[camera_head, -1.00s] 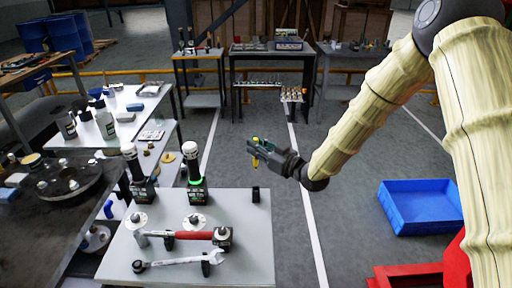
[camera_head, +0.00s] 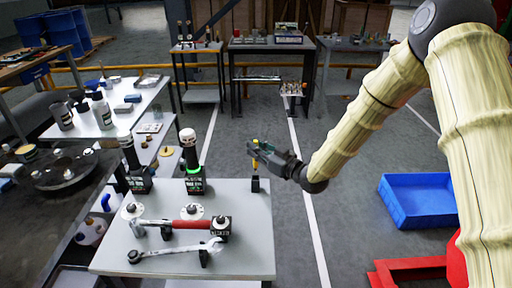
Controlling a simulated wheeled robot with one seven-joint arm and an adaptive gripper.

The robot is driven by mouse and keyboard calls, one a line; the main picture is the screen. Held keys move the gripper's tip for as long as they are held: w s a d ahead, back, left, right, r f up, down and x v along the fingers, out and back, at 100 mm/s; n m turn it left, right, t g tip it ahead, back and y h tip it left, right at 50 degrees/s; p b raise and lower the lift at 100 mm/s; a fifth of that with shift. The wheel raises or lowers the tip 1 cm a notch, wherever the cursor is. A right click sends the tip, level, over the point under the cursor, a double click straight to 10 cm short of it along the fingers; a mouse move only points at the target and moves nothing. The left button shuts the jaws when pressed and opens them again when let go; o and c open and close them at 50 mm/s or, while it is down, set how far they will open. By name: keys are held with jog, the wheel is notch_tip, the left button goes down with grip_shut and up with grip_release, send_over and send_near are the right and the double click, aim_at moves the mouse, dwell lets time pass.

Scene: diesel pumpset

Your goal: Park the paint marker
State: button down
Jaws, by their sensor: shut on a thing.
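The paint marker (camera_head: 255,162) is a thin yellow stick, held upright in my gripper (camera_head: 258,150). My gripper is shut on it, over the far right corner of the grey table. A small black holder (camera_head: 255,185) stands on that corner, directly below the marker in the picture. The marker's lower end shows close to the holder's top; I cannot tell whether it touches or enters it. The jaws partly hide the marker's upper part.
A blue crate (camera_head: 420,202) lies on the floor at right.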

aim_at(256, 169)
jog(key=shift+f+b, duration=2.1)
jog(key=shift+f, duration=1.4)
jog(key=shift+f+b, duration=0.8)
jog(key=shift+f, duration=0.2)
jog(key=c, duration=1.3)
grip_release()
jog(key=shift+c, duration=0.2)
jog(key=shift+s, duration=0.1)
jog(key=v, duration=1.2)
jog(key=shift+r, duration=0.2)
